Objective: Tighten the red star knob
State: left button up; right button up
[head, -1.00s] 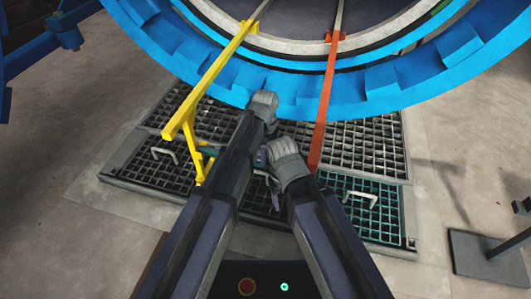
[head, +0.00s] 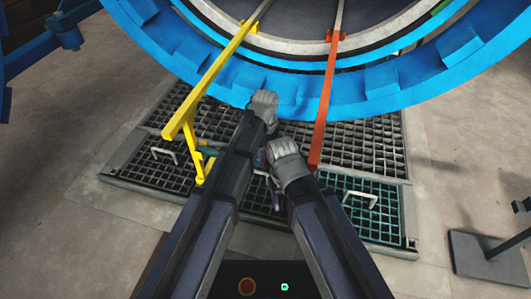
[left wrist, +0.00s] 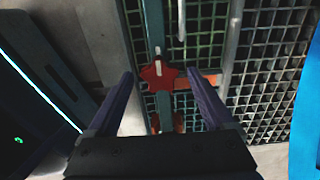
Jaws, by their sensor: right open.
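The red star knob (left wrist: 158,75) shows in the left wrist view, with a pale stub at its middle, on a teal bar (left wrist: 153,25). My left gripper (left wrist: 160,78) is open, one finger on each side of the knob with a gap to both. Whether the fingertips reach down to the knob's depth I cannot tell. In the head view my left wrist (head: 263,106) hides its own fingers and the knob. My right gripper (head: 266,172) is open, just below the left one and close to it, partly covered by its wrist.
A big blue ring (head: 365,92) arches over the top. A yellow bar (head: 210,80) stands left of my arms and an orange-red bar (head: 323,110) right of them. Floor grating (head: 365,145) lies below. A dark stand (head: 485,258) is at right; bare floor (head: 75,150) is at left.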

pick_arm(q)
notch_tip(320, 180, up, 8)
jog(key=p, duration=0.8)
jog(key=shift+f, duration=0.1)
dwell(0.3)
jog(key=s+a+n, duration=1.3)
jog(key=a+n, duration=0.4)
jog(key=n, duration=0.4)
jog(key=s+d+r+m+y+p, duration=0.1)
jog(key=s+d+r+m+p, duration=0.4)
jog(key=d+r+p, duration=0.7)
notch_tip(320, 180, up, 37)
jog(key=n+p, duration=0.1)
jog(key=p, duration=3.5)
jog(key=shift+s+a+f, duration=0.15)
jog(key=shift+s+a, duration=0.25)
jog(key=shift+s, duration=0.05)
